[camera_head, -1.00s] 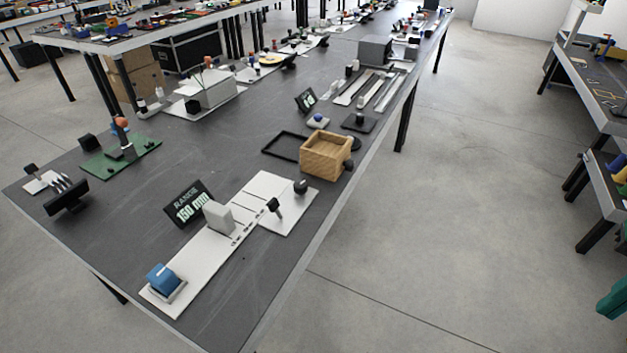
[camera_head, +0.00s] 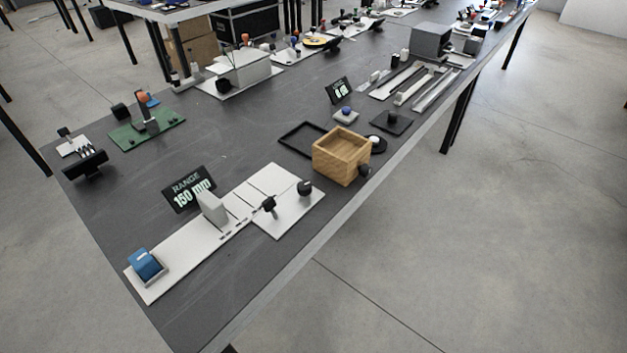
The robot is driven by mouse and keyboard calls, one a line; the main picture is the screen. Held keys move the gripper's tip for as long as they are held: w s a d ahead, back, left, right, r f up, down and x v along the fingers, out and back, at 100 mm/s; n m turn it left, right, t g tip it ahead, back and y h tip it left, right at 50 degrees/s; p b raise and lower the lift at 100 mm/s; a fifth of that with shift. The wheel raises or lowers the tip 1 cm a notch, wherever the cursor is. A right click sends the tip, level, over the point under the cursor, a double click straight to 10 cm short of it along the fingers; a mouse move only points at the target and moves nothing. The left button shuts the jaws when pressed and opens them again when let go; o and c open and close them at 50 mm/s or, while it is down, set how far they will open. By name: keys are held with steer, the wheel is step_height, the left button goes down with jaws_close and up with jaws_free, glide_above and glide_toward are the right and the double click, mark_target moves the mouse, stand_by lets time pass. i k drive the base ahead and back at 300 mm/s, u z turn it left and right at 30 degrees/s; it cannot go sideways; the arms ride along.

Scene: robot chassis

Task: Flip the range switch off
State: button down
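A black display (camera_head: 189,189) reading "RANGE 150 mm" stands on the dark table. In front of it lies a long white plate (camera_head: 188,254) with a blue block (camera_head: 146,263) in a small holder at its near left end. An upright light grey block (camera_head: 212,207) stands midway along. A wider white panel (camera_head: 291,214) joins the plate at the right. It carries a black toggle-like lever (camera_head: 269,204) and a round black knob (camera_head: 304,187). Which of these is the range switch, and its on or off state, I cannot tell. My gripper is not in view.
The dark table (camera_head: 215,300) has a bare near edge. A wooden box (camera_head: 341,157) sits right of the panel, beside a black frame (camera_head: 300,140). A green board (camera_head: 147,133) and a black device (camera_head: 86,164) are at left. Open floor (camera_head: 470,230) lies to the right.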

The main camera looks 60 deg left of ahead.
mark_target(268, 205)
steer(key=z, duration=0.05)
steer(key=k, duration=1.65)
steer(key=u, duration=2.3)
steer(key=i, duration=1.05)
